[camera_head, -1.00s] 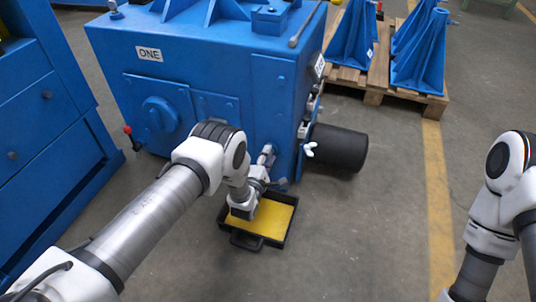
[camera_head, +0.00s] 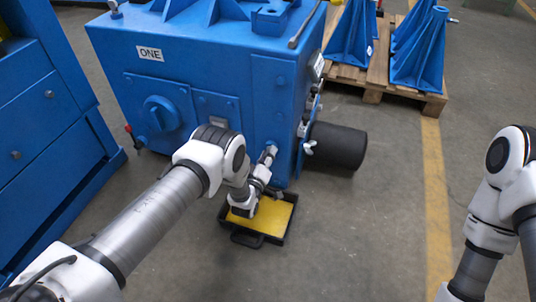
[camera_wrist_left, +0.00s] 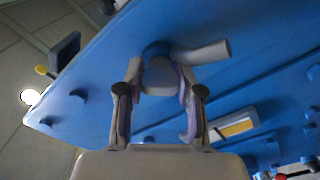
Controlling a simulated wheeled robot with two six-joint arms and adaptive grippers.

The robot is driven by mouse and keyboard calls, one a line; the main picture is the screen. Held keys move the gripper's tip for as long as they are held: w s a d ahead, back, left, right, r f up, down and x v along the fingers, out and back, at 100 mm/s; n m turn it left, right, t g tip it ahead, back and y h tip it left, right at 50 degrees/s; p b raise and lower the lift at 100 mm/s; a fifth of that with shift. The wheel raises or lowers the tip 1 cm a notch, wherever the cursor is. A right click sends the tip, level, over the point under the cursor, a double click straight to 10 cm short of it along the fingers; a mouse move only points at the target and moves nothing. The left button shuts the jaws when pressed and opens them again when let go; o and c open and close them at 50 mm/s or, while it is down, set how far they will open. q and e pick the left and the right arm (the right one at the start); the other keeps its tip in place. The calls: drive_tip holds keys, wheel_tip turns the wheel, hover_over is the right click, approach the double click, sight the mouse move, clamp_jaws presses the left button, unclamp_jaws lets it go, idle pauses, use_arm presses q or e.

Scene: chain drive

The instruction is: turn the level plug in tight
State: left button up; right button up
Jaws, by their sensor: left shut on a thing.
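The level plug (camera_wrist_left: 160,76) is a pale grey piece at the blue housing wall in the left wrist view. My left gripper (camera_wrist_left: 161,72) is shut on it, with one finger on each side. In the head view my left gripper (camera_head: 266,168) reaches the lower front of the blue housing (camera_head: 268,105), above the yellow tray. The plug is too small and covered there to make out. How deep it sits in the wall is not clear. My right arm stands at the right edge, with its gripper out of view.
A black tray with a yellow floor (camera_head: 274,217) lies on the floor under my left wrist. A grey pipe stub (camera_wrist_left: 207,52) juts beside the plug. A black cylinder (camera_head: 338,145) sticks out right of the housing. A pallet (camera_head: 370,80) stands behind; the right floor is clear.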

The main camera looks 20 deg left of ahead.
use_arm(q)
drive_tip(key=m, duration=0.5)
drive_tip(key=shift+f+m, duration=0.15)
drive_tip(key=shift+m, duration=0.15)
drive_tip(key=shift+s+m+p, duration=0.1)
drive_tip(key=shift+m+p, duration=0.2)
drive_tip(key=shift+m, duration=2)
drive_tip(key=shift+f, duration=0.1)
drive_tip(key=o, duration=1.2)
drive_tip(key=shift+a, duration=0.1)
drive_tip(key=s, duration=1.2)
drive_tip(key=shift+a, duration=0.15)
